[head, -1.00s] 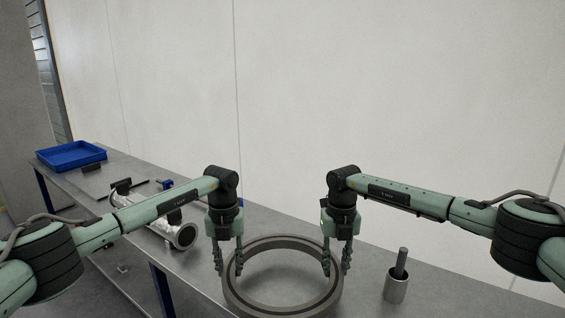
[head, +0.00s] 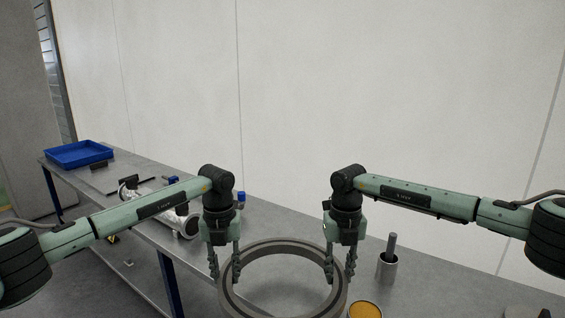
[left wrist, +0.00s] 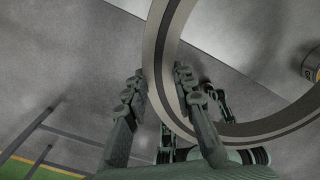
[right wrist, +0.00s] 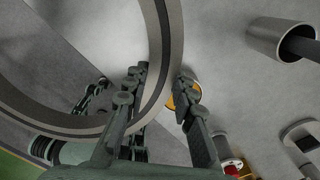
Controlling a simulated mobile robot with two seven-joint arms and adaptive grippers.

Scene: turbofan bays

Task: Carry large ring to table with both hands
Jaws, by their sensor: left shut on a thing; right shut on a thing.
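The large ring (head: 284,244) is grey and metallic, roughly level, at the bottom centre of the head view; its near part is cut off by the frame edge. My left gripper (head: 225,277) is shut on the ring's left side, and my right gripper (head: 339,277) is shut on its right side. In the left wrist view the ring wall (left wrist: 158,60) passes between the fingers. In the right wrist view the ring wall (right wrist: 172,45) also runs between the fingers. The grey metal table (head: 275,219) lies behind and partly under the ring in the picture; I cannot tell the gap.
A metal cup (head: 387,271) with a rod stands right of the ring. A yellow-topped round item (head: 364,310) shows at the bottom edge. A silver pipe (head: 186,224) lies to the left, and a blue tray (head: 78,154) is at the far left end. A pale wall (head: 400,110) stands behind.

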